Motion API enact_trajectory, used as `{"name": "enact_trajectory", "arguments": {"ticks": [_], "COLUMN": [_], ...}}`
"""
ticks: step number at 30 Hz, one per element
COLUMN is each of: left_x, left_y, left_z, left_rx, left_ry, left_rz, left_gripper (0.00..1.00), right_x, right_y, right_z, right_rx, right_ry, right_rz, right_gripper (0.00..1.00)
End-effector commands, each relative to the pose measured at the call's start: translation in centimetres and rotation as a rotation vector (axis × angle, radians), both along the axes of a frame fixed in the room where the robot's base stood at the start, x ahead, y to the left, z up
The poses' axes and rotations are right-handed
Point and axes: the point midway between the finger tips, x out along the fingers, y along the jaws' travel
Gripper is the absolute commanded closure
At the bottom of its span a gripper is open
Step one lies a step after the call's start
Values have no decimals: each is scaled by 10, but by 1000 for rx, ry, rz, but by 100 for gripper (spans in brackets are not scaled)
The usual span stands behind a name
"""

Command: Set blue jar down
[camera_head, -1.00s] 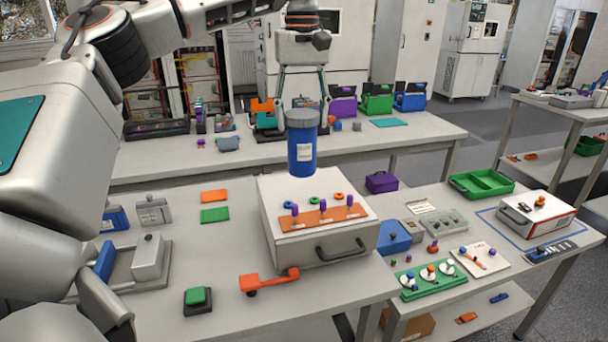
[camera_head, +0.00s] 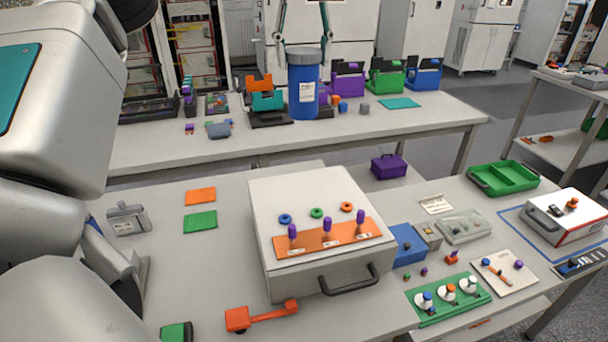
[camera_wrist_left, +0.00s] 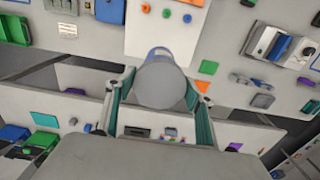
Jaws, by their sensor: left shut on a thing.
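The blue jar (camera_head: 302,92) has a grey lid and a white label, and stands upright in the head view. My left gripper (camera_head: 304,48) comes down from the top edge, its fingers on either side of the lid, shut on the jar. The left wrist view looks down on the round grey lid (camera_wrist_left: 163,86) between the two fingers (camera_wrist_left: 158,105), with a sliver of blue body beyond it. In the head view the jar overlaps the back bench (camera_head: 400,125); I cannot tell whether its base touches anything. My right gripper is not in view.
A white box (camera_head: 262,235) with an orange panel and purple pegs stands on the front bench. Teal-and-orange, purple, green and blue holders line the back bench near the jar. A green tray (camera_head: 504,178) is at right.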

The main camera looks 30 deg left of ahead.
Motion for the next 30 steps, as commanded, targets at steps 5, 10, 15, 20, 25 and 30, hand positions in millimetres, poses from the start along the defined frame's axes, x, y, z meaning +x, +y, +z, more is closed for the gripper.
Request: {"name": "enact_trajectory", "arguments": {"ticks": [5,10,15,20,25,30], "left_x": [-1,-1,-1,-1,0,-1], "left_y": [0,0,0,0,0,0], "left_z": [-28,-70,-111,-144,-159,-171], "left_rx": [-3,-3,-3,-2,-1,0], "left_ry": [5,5,5,3,0,1], "left_rz": [-4,-4,-2,0,1,-1], "left_gripper": [85,85,85,85,85,85], "right_x": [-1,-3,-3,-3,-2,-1], "right_y": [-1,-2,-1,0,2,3], "right_z": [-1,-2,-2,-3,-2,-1], "right_rx": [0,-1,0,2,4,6], "right_ry": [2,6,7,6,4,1], "right_rz": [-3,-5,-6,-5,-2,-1], "right_gripper": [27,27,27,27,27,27]}}
